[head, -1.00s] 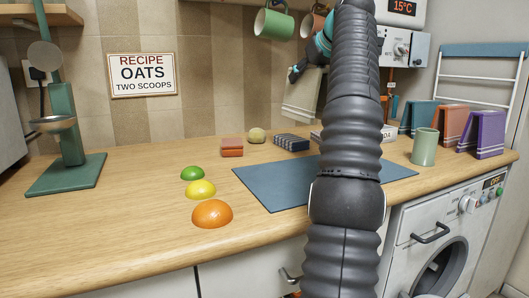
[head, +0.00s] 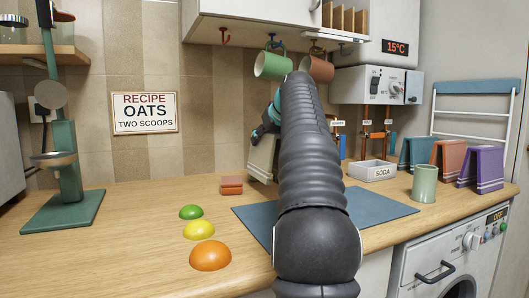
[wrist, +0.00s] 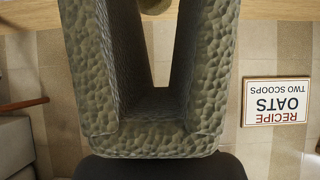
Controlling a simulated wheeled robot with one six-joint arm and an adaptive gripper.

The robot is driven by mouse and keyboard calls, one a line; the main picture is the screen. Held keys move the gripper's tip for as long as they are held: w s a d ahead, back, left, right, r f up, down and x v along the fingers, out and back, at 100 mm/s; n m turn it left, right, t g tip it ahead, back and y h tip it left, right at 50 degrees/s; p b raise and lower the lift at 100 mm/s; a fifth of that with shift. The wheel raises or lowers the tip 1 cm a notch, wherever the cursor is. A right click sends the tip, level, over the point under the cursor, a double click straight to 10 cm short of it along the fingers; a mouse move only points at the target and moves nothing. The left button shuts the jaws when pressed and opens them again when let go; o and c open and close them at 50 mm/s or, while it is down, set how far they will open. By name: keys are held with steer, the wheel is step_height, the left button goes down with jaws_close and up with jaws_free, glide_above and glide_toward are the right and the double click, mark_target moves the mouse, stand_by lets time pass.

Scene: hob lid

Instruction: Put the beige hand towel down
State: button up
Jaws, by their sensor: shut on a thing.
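The beige hand towel (head: 262,158) hangs folded from my gripper (head: 264,131), over the back of the counter behind the blue mat. In the wrist view the towel (wrist: 150,138) fills the middle, its two halves hanging apart with a gap between them. My gripper is shut on its fold; the fingertips are largely hidden. I cannot tell whether the towel's lower edge touches the worktop (head: 120,235). My arm hides part of the area to its right.
The blue mat (head: 375,207) lies below my arm. A sponge stack (head: 231,185) and green, yellow and orange domes (head: 210,256) stand left. Mugs (head: 273,65) hang above. Front-left worktop is clear.

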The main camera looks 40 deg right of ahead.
steer(key=shift+f+b, duration=0.5)
steer(key=shift+f, duration=1.25)
steer(key=shift+f, duration=0.2)
steer(key=o, duration=1.4)
steer(key=shift+f+b, duration=0.2)
steer(key=shift+b, duration=0.25)
